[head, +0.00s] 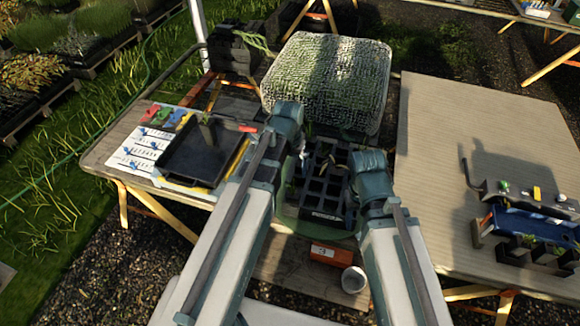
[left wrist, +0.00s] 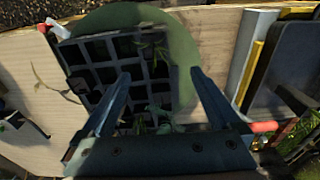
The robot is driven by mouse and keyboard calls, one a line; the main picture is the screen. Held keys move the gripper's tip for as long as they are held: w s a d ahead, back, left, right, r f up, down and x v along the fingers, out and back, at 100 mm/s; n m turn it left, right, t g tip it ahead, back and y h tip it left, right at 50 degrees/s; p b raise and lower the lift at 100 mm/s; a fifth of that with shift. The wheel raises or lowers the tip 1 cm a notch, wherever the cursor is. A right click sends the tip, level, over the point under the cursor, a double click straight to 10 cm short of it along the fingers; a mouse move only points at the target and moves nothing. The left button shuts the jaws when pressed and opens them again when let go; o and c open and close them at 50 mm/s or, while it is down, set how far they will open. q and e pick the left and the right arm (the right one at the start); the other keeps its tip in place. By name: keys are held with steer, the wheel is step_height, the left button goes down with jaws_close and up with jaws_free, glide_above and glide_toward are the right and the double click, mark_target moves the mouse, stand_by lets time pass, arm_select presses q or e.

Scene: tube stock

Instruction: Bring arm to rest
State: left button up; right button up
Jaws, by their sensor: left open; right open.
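My left gripper (head: 303,150) is over the black cell tray (head: 322,213) in the head view. In the left wrist view its two fingers (left wrist: 160,74) are spread apart with nothing held between them, above the same cell tray (left wrist: 80,53). Small green seedlings (left wrist: 160,115) show in some cells. My right gripper (head: 337,163) is small and partly hidden by its own wrist, at the right side of the cell tray; it is open.
A black shallow tray (head: 185,165) and a white labelled sheet (head: 130,150) lie left on the bench. A mesh-covered block (head: 328,75) stands behind. A blue tray (head: 530,228) with small pots sits on the right table (head: 480,120), which has free room. A white cup (head: 353,280) is in front.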

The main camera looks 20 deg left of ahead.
stand_by(0.4)
arm_select(q)
steer(key=s+d+f+m+g+y+b, duration=0.1)
steer(key=s+d+f+m+b, duration=0.2)
steer(key=s+d, duration=0.7)
steer(key=s, duration=0.3)
steer(key=shift+d+f, duration=0.2)
